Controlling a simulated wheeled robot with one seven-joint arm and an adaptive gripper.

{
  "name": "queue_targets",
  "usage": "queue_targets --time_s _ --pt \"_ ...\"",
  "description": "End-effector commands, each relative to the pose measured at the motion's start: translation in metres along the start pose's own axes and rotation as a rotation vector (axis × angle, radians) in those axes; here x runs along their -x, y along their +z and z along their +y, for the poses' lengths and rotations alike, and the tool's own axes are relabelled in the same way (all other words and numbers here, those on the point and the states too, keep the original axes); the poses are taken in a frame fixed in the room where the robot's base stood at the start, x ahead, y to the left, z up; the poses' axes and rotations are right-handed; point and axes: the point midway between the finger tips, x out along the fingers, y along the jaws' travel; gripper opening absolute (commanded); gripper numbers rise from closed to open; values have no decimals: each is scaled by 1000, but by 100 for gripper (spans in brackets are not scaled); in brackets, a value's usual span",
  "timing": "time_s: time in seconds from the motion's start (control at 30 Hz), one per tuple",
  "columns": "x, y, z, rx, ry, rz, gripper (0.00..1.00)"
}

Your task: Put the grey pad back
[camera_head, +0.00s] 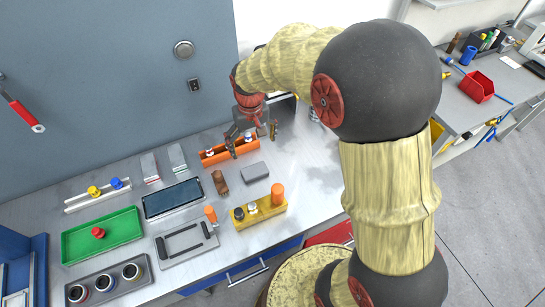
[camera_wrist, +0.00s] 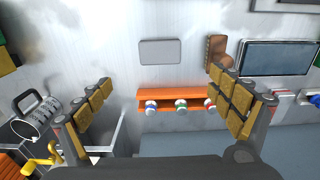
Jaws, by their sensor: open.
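The grey pad (camera_head: 255,172) is a small flat block with rounded corners, lying on the metal bench top. In the wrist view the pad (camera_wrist: 160,51) lies past my fingertips, near the top middle. My gripper (camera_head: 253,146) is open and empty above the back of the bench, behind the pad and over the orange rack. The gripper also shows in the wrist view (camera_wrist: 163,80), its two padded fingers wide apart. It does not touch the pad. I cannot tell which spot is the pad's place.
The orange rack (camera_head: 215,156) with small capped items stands under my gripper. A brown piece (camera_head: 220,183) lies left of the pad, beside a dark-screened tablet (camera_head: 172,199). A yellow block (camera_head: 240,221) with knobs stands in front. A metal mug (camera_wrist: 35,116) shows in the wrist view.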

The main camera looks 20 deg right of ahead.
Motion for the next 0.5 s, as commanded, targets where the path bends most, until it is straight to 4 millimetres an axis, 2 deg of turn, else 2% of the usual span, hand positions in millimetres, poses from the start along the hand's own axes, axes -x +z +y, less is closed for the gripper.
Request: queue_targets --time_s 0.03,0.2,0.4,0.5 --pt "27 8 0 0 0 37 93" --pt "101 52 0 0 0 148 93" --pt "162 118 0 0 0 277 93" --pt "180 151 0 0 0 338 93"
